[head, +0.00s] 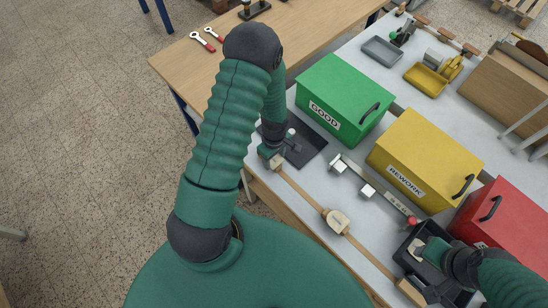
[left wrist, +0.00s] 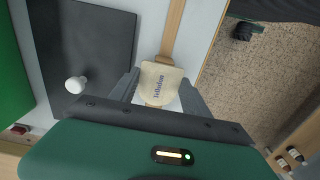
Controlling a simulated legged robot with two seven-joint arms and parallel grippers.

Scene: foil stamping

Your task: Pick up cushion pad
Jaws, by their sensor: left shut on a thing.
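The cushion pad (left wrist: 158,80) is a small beige block with dark lettering in the left wrist view. It sits between the fingers of my left gripper (left wrist: 155,92), which is shut on it. In the head view my left gripper (head: 273,158) is low over the table's near edge, at the upper end of a wooden strip; the pad is mostly hidden there. I cannot tell whether the pad still touches the strip. My right gripper (head: 437,252) is over a black tray (head: 403,257) at lower right; its fingers are not clear.
A dark plate (head: 312,143) with a white knob (left wrist: 76,84) lies beside my left gripper. Green (head: 343,92), yellow (head: 425,150) and red (head: 510,215) boxes stand behind. A beige wooden piece (head: 337,221) sits along the wooden strip (head: 300,190). A metal bar (head: 375,187) lies behind it.

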